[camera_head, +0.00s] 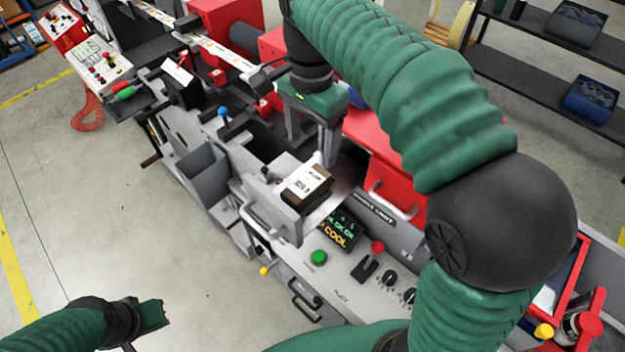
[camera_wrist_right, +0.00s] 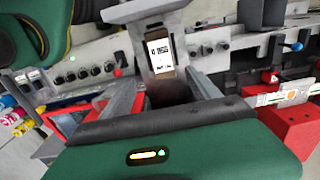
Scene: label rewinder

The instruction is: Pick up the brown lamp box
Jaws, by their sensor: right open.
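The brown lamp box (camera_head: 320,193), with a white printed label on top, sits in a grey metal holder on the machine. It also shows in the right wrist view (camera_wrist_right: 165,74), ahead of the fingers, with its label facing me. My right gripper (camera_head: 312,142) is open and empty, its two grey fingers pointing down just behind the box and apart from it. The fingers also show in the right wrist view (camera_wrist_right: 163,92), spread to either side. My left gripper (camera_head: 152,318) is low at the left, over the floor, far from the box; its fingers are not clear.
The control panel (camera_head: 341,283), with a green button, a red button and knobs, lies in front of the box. Red machine housings (camera_head: 385,165) stand behind it. A grey bin (camera_head: 203,172) hangs to the left. The floor at the left is mostly clear.

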